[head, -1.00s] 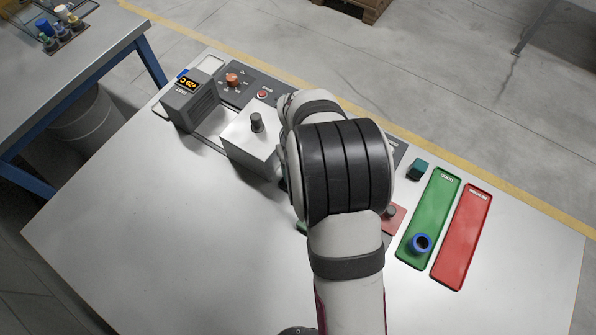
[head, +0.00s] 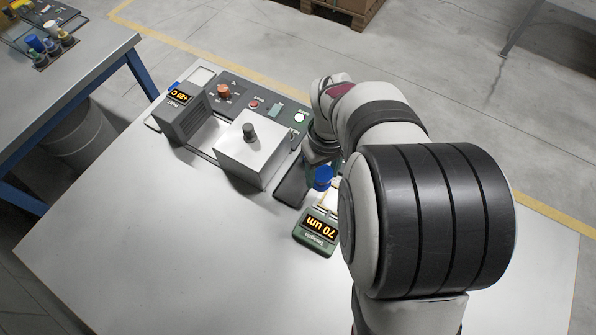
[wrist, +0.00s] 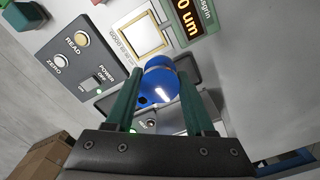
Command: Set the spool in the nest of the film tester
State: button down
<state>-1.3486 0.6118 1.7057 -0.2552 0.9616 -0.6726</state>
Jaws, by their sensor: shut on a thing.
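My gripper (wrist: 158,72) is shut on a blue spool (wrist: 161,82), which sits between its two green fingers in the wrist view. In the head view the spool (head: 322,178) shows beside my arm, near the green display (head: 318,230) reading 70 um. The display (wrist: 190,20) is at the top of the wrist view. Next to it is a pale square with a gold frame (wrist: 142,38), beyond the fingertips and apart from the spool. I cannot tell for sure whether this square is the nest. The spool's underside is hidden.
A white box hood with a dark knob (head: 249,132) stands left of the spool. A dark grey box with a lit display (head: 180,110) is further left. A panel with READ and ZERO buttons (wrist: 75,48) lies close by. The table's front left is clear.

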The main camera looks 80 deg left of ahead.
jog(key=w+d+r, duration=0.2)
jog(key=w+d, duration=0.1)
jog(key=w, duration=0.1)
jog(key=shift+s+a+f, duration=0.1)
jog(key=shift+a+f, duration=0.05)
jog(key=shift+f, duration=1.2)
jog(key=shift+w+a+f, duration=0.1)
jog(key=shift+a+f, duration=0.1)
jog(key=shift+f, duration=1.2)
jog(key=shift+s+a+f, duration=0.1)
jog(key=shift+a+f, duration=0.05)
jog(key=shift+f, duration=1.2)
jog(key=shift+f, duration=0.9)
grip_release()
jog(key=shift+r, duration=0.15)
notch_tip(320, 180, up, 7)
